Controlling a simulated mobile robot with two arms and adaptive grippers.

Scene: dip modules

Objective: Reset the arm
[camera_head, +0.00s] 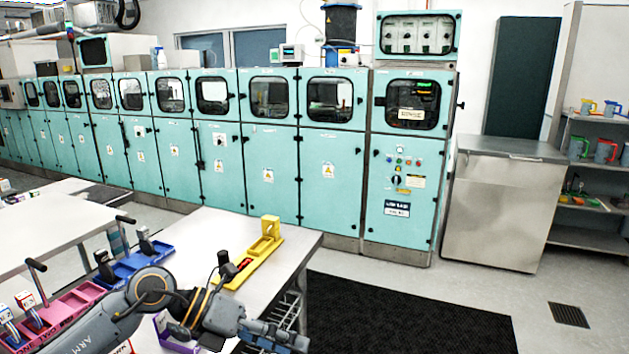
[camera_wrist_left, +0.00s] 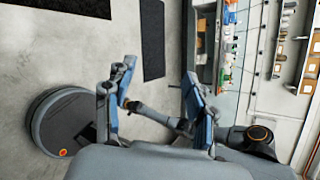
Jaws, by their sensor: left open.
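My left arm comes in from the lower left of the head view and reaches over the front of the white table. Its left gripper (camera_head: 275,337) is at the bottom edge of that view, to the right of the pink and purple holders. In the left wrist view the two blue fingers of the left gripper (camera_wrist_left: 158,75) stand wide apart. Nothing is held between them. Grey floor and parts of my own body show behind the fingers. I cannot make out my right gripper in either view.
The white table (camera_head: 212,232) carries a yellow holder (camera_head: 257,256), a blue holder (camera_head: 135,262) and a pink holder (camera_head: 75,303). A purple holder (camera_head: 172,340) is partly hidden by the arm. Teal cabinets line the back. A black mat (camera_head: 400,320) lies on the floor at right.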

